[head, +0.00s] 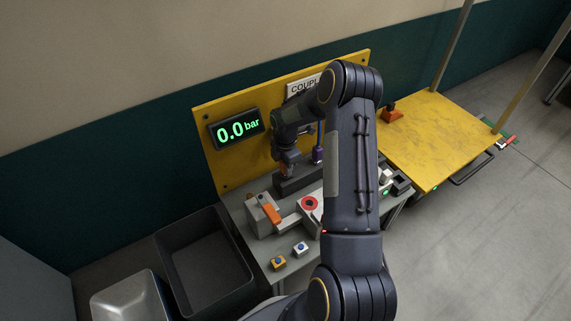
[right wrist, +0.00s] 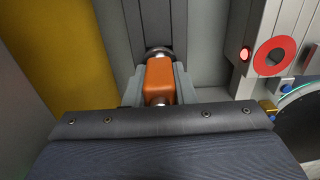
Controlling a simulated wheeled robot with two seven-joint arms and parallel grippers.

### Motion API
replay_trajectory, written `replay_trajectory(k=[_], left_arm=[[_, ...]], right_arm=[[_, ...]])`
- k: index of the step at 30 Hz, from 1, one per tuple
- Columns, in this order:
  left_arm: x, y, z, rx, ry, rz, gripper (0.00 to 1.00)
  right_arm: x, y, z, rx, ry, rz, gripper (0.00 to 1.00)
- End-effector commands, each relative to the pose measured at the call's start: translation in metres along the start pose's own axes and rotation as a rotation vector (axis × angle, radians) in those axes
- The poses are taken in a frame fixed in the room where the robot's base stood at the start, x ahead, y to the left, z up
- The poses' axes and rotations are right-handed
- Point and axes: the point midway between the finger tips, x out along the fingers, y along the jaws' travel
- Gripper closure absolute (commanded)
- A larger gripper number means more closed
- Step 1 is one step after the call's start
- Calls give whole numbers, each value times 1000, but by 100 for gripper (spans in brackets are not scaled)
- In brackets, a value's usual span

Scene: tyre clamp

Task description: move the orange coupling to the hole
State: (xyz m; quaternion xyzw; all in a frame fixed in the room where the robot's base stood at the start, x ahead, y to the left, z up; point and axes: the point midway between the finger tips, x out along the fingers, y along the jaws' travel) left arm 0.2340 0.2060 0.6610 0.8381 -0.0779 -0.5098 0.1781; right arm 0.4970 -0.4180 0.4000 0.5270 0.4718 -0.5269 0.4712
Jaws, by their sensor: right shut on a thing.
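The orange coupling (right wrist: 160,80) is between the two grey fingers of my right gripper (right wrist: 160,88) in the right wrist view, and the gripper is shut on it. A silver end of the coupling meets a dark round ring (right wrist: 157,51) on the dark grey block (right wrist: 150,18); I cannot tell how deep it sits. In the head view the right gripper (head: 288,166) is low over the left end of the dark block (head: 300,181), in front of the yellow panel. A little orange shows there. My left gripper is not in view.
A purple coupling (head: 318,154) stands on the block to the right. A grey clamp with a red ring (head: 309,203) and an orange lever (head: 270,214) lie in front. A display (head: 237,129) reads 0.0 bar. A dark bin (head: 190,262) stands left of the bench.

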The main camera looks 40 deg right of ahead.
Motion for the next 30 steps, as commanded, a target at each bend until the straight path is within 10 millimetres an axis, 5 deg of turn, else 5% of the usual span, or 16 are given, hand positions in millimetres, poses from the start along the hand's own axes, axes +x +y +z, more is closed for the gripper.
replay_trajectory(k=[13, 14, 19, 30], left_arm=[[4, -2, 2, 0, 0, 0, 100], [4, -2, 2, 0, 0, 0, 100], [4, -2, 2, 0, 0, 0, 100], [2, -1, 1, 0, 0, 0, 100]], right_arm=[[7, 0, 0, 0, 0, 1, 100], [7, 0, 0, 0, 0, 1, 73], [7, 0, 0, 0, 0, 1, 51], [2, 0, 0, 0, 0, 1, 51]])
